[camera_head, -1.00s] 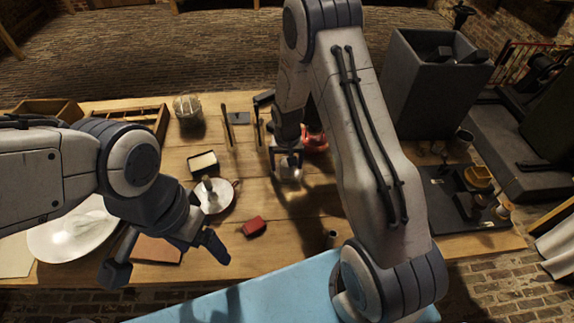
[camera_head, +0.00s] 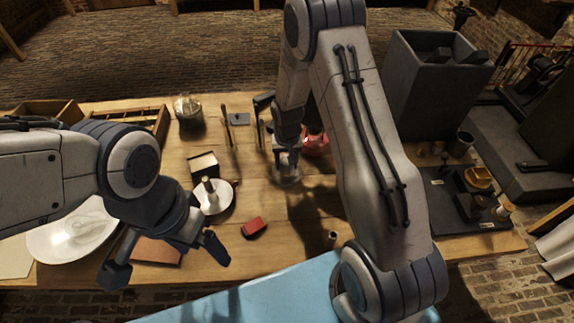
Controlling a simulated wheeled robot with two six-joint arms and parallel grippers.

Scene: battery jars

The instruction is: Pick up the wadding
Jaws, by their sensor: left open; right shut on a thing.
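My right gripper (camera_head: 287,158) reaches down over the middle of the wooden table, beside a red object. It is shut on a small, pale, rounded thing (camera_head: 287,176) close to the tabletop. The thing is small and partly hidden by the jaws, so I cannot tell for sure that it is the wadding. I see no other clear wadding on the table. My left gripper (camera_head: 165,262) is open and empty, with its fingers spread above the table's front left edge.
A white saucer (camera_head: 225,206) with an upright piece, a light-topped box (camera_head: 203,163) and a red block (camera_head: 254,228) lie left of my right gripper. A glass jar (camera_head: 188,111) stands behind. A black tray (camera_head: 436,205) and a tall dark bin (camera_head: 420,105) are right.

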